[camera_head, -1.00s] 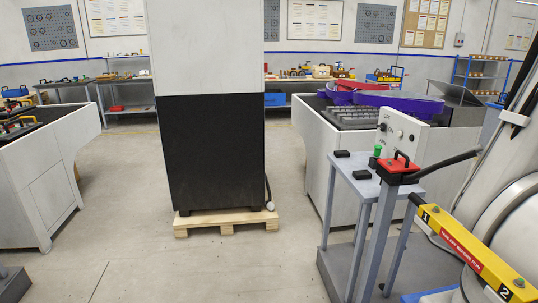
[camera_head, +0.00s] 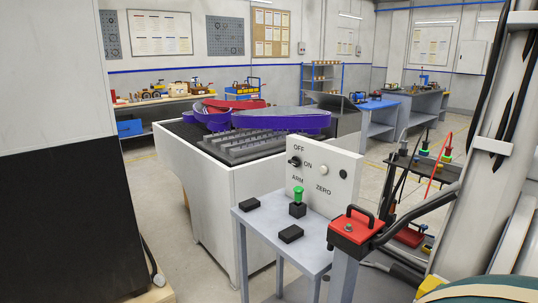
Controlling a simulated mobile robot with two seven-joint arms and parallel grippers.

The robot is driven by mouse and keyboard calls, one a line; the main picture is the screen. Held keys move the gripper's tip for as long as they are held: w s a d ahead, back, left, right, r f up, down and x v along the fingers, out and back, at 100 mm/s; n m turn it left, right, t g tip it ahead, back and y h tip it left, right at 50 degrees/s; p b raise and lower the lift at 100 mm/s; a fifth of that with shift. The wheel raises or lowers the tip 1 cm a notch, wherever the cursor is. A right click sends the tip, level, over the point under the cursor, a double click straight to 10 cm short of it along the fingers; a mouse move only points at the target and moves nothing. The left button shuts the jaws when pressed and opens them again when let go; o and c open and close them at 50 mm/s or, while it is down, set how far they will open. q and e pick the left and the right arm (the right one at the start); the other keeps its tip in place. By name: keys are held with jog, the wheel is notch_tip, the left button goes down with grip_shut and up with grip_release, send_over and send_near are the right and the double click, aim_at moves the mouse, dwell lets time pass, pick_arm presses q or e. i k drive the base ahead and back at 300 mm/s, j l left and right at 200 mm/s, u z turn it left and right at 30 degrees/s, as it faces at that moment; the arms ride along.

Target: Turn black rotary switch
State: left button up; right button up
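A black rotary switch (camera_head: 294,161) sits on the upright white panel (camera_head: 331,166), between the printed words OFF and ON. Its exact pointer position is too small to tell. A pale round knob (camera_head: 323,171) and a small dark-rimmed round part (camera_head: 343,174) are on the same panel to its right, with ARM and ZERO printed below. The panel stands at the back of a small grey table (camera_head: 270,234). Neither of my grippers shows in the view.
A white bench (camera_head: 213,200) with purple parts is behind. A tall black-and-white cabinet (camera_head: 65,220) fills the left.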

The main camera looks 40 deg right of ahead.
aim_at(295, 160)
jog(key=i+z, duration=0.15)
jog(key=i, duration=0.35)
jog(key=i+j+z, duration=0.15)
jog(key=i, duration=0.35)
jog(key=i+j+z, duration=0.15)
jog(key=i, duration=0.4)
jog(key=i+z, duration=0.15)
jog(key=z, duration=0.25)
jog(key=i+j+z, duration=0.1)
jog(key=z, duration=0.3)
jog(key=i+j+z, duration=0.15)
jog(key=z, duration=0.2)
jog(key=i+j+z, duration=0.15)
jog(key=z, duration=0.25)
jog(key=i+j+z, duration=0.2)
jog(key=z, duration=0.3)
jog(key=i+j+z, duration=0.35)
jog(key=z, duration=0.15)
